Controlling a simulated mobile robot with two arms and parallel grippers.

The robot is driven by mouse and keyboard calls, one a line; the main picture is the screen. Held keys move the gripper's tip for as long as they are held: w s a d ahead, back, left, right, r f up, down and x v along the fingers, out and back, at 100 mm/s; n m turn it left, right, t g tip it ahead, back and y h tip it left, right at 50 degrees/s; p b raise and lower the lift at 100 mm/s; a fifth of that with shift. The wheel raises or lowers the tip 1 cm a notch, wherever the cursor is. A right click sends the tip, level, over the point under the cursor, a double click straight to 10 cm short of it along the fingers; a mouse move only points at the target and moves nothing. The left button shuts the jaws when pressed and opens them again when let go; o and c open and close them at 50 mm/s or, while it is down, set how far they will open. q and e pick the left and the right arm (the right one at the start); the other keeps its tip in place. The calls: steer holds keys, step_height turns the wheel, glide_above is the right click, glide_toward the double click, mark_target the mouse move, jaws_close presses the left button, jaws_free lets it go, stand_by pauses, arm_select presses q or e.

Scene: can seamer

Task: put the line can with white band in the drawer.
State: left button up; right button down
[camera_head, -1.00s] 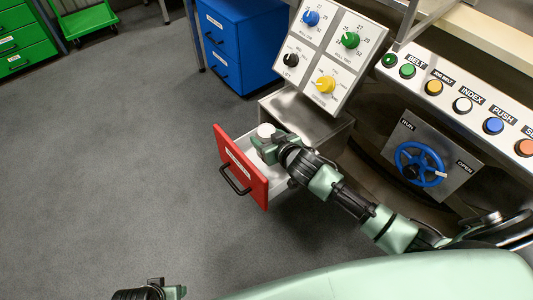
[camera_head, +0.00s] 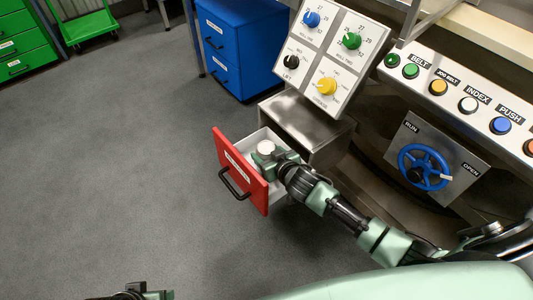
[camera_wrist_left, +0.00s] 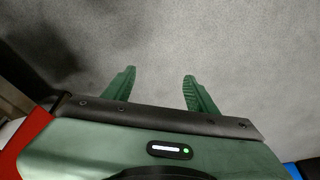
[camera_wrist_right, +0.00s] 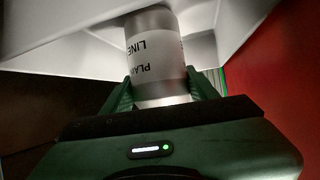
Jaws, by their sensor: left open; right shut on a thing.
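The line can with white band (camera_wrist_right: 155,58) is a silver can with a white label reading "LINE". My right gripper (camera_wrist_right: 163,90) is shut on it, one finger on each side. In the head view the can's pale top (camera_head: 265,147) shows at my right gripper (camera_head: 268,160), inside the outline of the open drawer. The drawer (camera_head: 239,171) has a red front with a black handle and a pale inside, whose walls surround the can in the right wrist view. Whether the can touches the drawer's floor I cannot tell. My left gripper (camera_wrist_left: 158,90) is open and empty above grey floor.
The steel machine housing (camera_head: 310,125) stands behind the drawer, with a knob panel (camera_head: 328,60) above it. A button row and a blue handwheel (camera_head: 424,167) are at the right. A blue cabinet (camera_head: 240,45) stands at the back. The floor at left is clear.

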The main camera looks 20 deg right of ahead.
steer(key=shift+f, duration=0.1)
arm_select(q)
steer(key=shift+r, duration=0.25)
arm_select(e)
steer(key=shift+c, duration=2.2)
jaws_free()
arm_select(q)
step_height(320, 180, down, 12)
steer(key=p, duration=0.3)
steer(key=shift+g, duration=0.4)
arm_select(e)
steer(key=v, duration=1.2)
arm_select(q)
steer(key=shift+s+d, duration=0.1)
